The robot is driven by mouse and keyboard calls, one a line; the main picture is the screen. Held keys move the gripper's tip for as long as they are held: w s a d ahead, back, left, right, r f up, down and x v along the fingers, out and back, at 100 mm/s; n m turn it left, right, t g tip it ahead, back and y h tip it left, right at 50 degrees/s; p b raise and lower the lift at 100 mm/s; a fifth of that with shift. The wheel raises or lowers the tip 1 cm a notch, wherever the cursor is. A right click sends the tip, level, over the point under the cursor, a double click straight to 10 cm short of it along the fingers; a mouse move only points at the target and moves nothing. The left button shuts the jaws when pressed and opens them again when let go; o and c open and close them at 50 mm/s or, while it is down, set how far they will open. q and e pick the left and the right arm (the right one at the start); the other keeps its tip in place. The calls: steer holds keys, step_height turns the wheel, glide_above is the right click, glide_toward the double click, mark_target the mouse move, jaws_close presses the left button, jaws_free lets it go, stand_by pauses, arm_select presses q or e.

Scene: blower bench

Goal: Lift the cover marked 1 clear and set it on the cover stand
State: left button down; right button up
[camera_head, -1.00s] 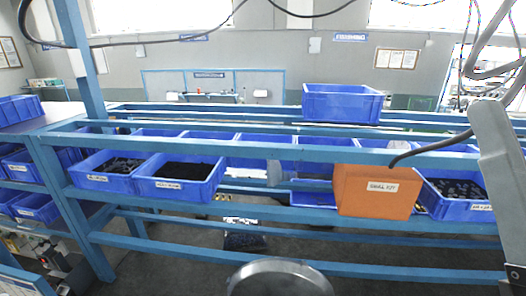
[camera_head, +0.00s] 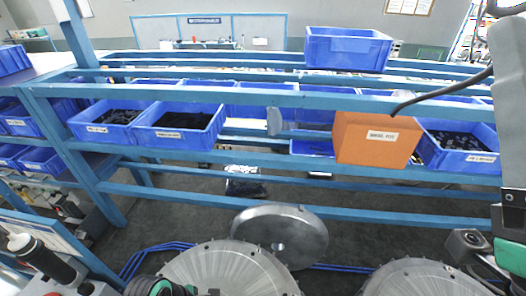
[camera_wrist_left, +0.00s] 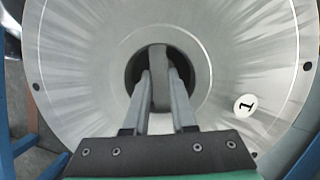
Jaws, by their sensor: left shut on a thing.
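The cover marked 1 (camera_wrist_left: 90,90) fills most of the left wrist view as a round silver disc with its number tag on the right. My left gripper (camera_wrist_left: 159,76) is shut on the grey handle (camera_wrist_left: 158,95) in the cover's dark centre recess. In the head view, my left wrist (camera_head: 160,288) shows at the bottom edge beside a silver disc (camera_head: 225,268); no number is readable there. Whether the cover touches what is under it cannot be told. My right arm shows at the right edge, but its fingers cannot be made out. I cannot identify the cover stand.
Another silver disc (camera_head: 290,222) stands behind, and one more (camera_head: 425,280) lies at the bottom right. A blue rack (camera_head: 200,90) holds blue bins (camera_head: 180,125) and an orange box (camera_head: 377,138). A black-and-white bottle-like object (camera_head: 45,258) is at the lower left.

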arm_select(q)
steer(key=shift+r, duration=0.15)
stand_by(1.4)
steer(key=c, duration=0.7)
jaws_free()
